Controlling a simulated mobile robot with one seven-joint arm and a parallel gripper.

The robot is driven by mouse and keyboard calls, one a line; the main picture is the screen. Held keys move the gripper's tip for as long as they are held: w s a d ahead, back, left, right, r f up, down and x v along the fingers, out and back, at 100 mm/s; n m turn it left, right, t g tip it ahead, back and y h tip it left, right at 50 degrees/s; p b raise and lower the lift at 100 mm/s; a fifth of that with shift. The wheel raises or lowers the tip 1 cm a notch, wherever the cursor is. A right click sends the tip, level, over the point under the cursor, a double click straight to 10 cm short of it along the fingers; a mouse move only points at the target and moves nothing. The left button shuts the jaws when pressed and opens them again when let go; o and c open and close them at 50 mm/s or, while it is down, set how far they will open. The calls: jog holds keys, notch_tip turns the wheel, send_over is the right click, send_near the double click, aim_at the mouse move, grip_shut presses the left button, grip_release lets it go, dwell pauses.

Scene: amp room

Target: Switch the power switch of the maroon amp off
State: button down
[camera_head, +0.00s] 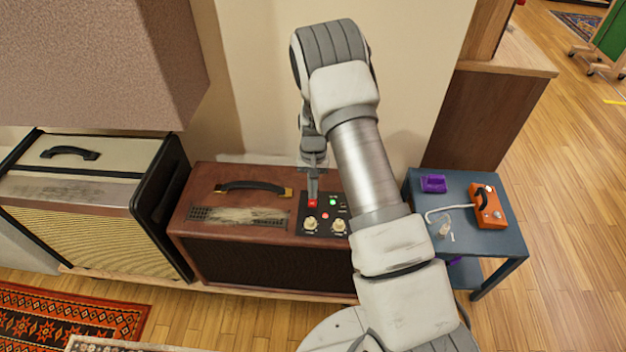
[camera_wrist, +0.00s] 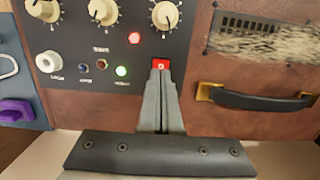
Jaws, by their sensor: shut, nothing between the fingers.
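The maroon amp (camera_head: 235,210) stands against the wall, with a black control panel (camera_head: 322,228) on the right part of its top. The red power switch (camera_wrist: 161,63) shows in the wrist view just beyond my fingertips; it also shows in the head view (camera_head: 312,203). My gripper (camera_wrist: 160,75) is shut and empty, its tips right at the switch's near edge. In the head view my gripper (camera_head: 312,196) points down onto the panel. I cannot tell whether the tips touch the switch or which way it is tilted. A green light (camera_wrist: 121,71) and a red light (camera_wrist: 134,38) glow on the panel.
Cream knobs (camera_wrist: 103,10) and small toggles line the panel. The amp's black handle (camera_wrist: 255,99) lies beside my fingers. A beige-topped amp (camera_head: 90,195) stands left. A blue side table (camera_head: 480,245) on the right holds an orange pedal (camera_head: 487,207) and a purple item (camera_head: 433,183).

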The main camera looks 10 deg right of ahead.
jog(key=shift+s+f, duration=0.1)
jog(key=shift+f, duration=0.95)
jog(key=shift+s+a+f+b, duration=0.1)
jog(key=shift+s+f+b, duration=0.05)
jog(key=shift+f+b, duration=0.15)
jog(key=shift+w+d+b, duration=0.3)
jog(key=shift+w, duration=0.45)
jog(key=shift+r, duration=0.1)
notch_tip(320, 180, up, 14)
jog(key=w+p, duration=0.1)
jog(key=p, duration=0.4)
jog(key=shift+w+d, duration=0.25)
jog(key=shift+w, duration=0.1)
